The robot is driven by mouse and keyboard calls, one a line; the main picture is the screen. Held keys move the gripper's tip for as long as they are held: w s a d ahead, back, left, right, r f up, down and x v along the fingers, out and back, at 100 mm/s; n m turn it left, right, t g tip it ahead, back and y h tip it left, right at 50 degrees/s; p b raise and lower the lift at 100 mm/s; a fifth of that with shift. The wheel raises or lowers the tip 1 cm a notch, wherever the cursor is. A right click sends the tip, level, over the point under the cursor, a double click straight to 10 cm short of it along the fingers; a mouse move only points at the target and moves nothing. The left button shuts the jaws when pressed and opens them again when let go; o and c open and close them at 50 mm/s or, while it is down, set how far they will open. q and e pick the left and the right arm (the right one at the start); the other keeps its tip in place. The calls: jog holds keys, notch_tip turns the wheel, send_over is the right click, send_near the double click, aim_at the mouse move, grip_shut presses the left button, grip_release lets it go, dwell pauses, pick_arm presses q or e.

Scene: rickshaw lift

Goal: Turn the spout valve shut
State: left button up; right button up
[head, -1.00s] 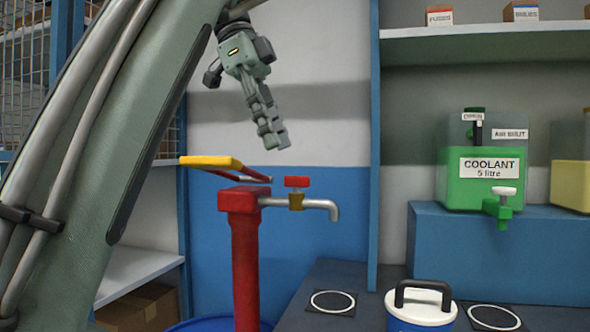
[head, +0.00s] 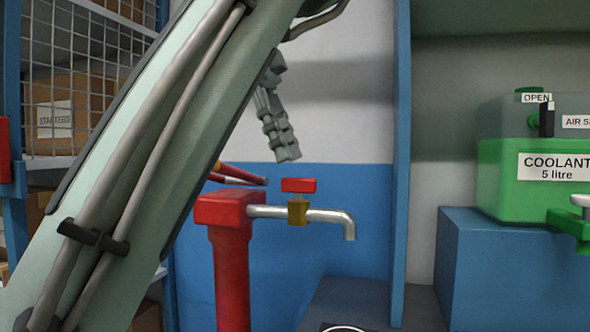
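The spout valve has a red handle (head: 298,185) on a brass body (head: 298,212). It sits on the silver spout (head: 325,215) that comes out of the red pump (head: 232,210) and bends down at its right end. My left gripper (head: 286,153) hangs just above and slightly left of the red handle, pointing down. Its fingers look close together, seen from the side, and I cannot tell whether they are open or shut. A gap shows between the fingertips and the handle. My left arm covers part of the scene on the left. My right gripper is not in view.
A green coolant tank (head: 510,185) with its own tap stands on a blue block (head: 475,258) at the right. A blue upright post (head: 401,150) stands right of the spout. A wire cage (head: 80,75) with boxes is at the left.

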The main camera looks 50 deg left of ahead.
aim_at(298, 178)
pick_arm(q)
jog(key=shift+x, duration=2.3)
grip_shut()
